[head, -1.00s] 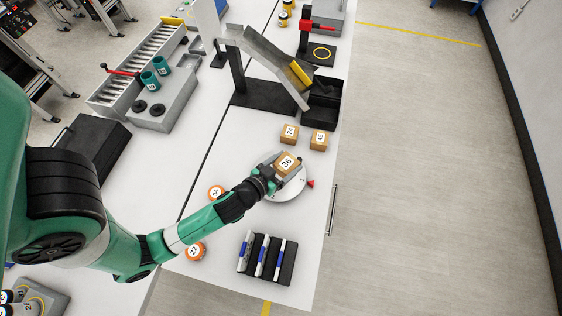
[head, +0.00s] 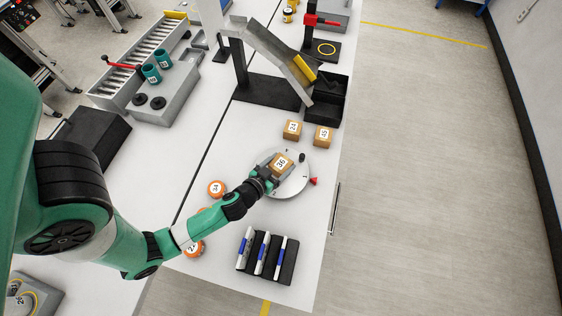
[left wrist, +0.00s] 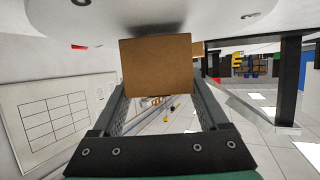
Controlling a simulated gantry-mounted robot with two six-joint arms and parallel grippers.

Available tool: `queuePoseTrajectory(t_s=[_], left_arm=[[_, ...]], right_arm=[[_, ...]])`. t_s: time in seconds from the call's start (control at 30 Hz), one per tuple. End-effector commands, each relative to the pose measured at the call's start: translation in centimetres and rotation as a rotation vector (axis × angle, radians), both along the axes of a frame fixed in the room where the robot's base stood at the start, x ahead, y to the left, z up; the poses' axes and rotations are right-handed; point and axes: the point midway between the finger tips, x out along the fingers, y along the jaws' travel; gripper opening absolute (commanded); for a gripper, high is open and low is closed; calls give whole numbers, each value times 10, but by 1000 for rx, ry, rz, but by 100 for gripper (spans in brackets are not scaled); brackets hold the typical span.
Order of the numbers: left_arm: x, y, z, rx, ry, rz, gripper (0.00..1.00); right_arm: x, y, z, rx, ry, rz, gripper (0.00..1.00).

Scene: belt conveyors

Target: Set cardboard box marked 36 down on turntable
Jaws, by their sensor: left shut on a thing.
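The cardboard box marked 36 (head: 283,163) is a small brown cube with a white label on top. My left gripper (head: 275,174) is shut on it over the round grey turntable (head: 292,187). In the left wrist view, the box (left wrist: 157,66) sits between the two fingers (left wrist: 157,95), with the pale turntable (left wrist: 110,12) close against its edge at the top of the picture. I cannot tell whether the box touches the turntable. The gripper and box cover part of the turntable. My right gripper is not in view.
Two more cardboard boxes (head: 292,130) (head: 323,137) stand just behind the turntable. A red pointer (head: 313,181) is at its right edge. A black marker rack (head: 267,257) is in front. Orange round pieces (head: 216,188) lie to the left. A chute (head: 275,55) stands behind.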

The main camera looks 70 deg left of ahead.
Motion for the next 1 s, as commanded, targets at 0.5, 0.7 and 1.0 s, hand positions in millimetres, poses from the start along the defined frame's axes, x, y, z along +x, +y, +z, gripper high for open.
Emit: queuePoseTrajectory(t_s=[0.5,0.7,1.0], left_arm=[[0,0,-10,1,-1,0,90],[0,0,-10,1,-1,0,100],[-13,-10,-3,2,1,-4,100]], right_arm=[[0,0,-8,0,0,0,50],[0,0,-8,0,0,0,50],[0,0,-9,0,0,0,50]])
